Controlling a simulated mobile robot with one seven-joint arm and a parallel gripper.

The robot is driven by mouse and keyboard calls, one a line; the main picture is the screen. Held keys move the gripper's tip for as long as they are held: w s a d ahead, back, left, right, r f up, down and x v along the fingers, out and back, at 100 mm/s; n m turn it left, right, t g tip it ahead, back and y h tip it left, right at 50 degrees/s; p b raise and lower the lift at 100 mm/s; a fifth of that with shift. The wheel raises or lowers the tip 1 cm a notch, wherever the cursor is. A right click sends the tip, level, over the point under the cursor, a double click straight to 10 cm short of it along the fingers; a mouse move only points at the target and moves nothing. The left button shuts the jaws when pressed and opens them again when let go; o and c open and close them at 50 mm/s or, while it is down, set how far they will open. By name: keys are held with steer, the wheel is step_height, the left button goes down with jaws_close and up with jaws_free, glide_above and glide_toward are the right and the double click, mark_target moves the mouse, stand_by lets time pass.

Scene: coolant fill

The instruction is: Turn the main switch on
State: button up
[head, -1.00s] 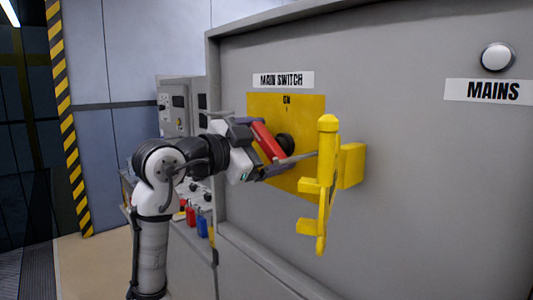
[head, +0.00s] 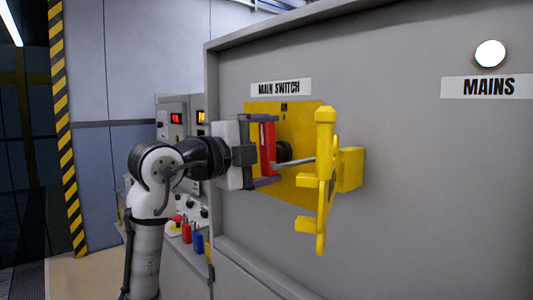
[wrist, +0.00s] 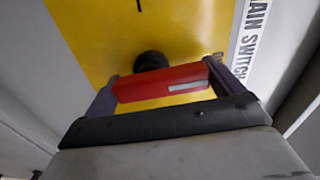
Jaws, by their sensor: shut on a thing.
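The main switch has a red handle (head: 267,148) on a black hub (head: 284,151), in front of a yellow plate (head: 300,116) under the MAIN SWITCH label (head: 281,88). The handle stands upright in the head view. My gripper (head: 264,152) is shut on it, one finger at its upper end and one at its lower end. In the wrist view the red handle (wrist: 165,84) lies between the two fingers, with the black hub (wrist: 150,61) just behind it. The MAINS lamp (head: 490,54) at upper right glows bright white.
A yellow bracket with a vertical bar (head: 325,165) sticks out to the right of the handle, with a thin grey rod (head: 296,162) reaching toward the hub. Lit displays (head: 176,118) and a control panel stand behind my arm at left.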

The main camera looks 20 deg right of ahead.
steer(key=shift+s+m, duration=0.1)
steer(key=shift+m, duration=0.5)
steer(key=o, duration=0.7)
steer(key=shift+c, duration=0.2)
steer(key=shift+a, duration=0.1)
steer(key=b+v, duration=0.3)
steer(key=v, duration=1)
steer(key=shift+s+a, duration=0.15)
steer(key=shift+a, duration=0.15)
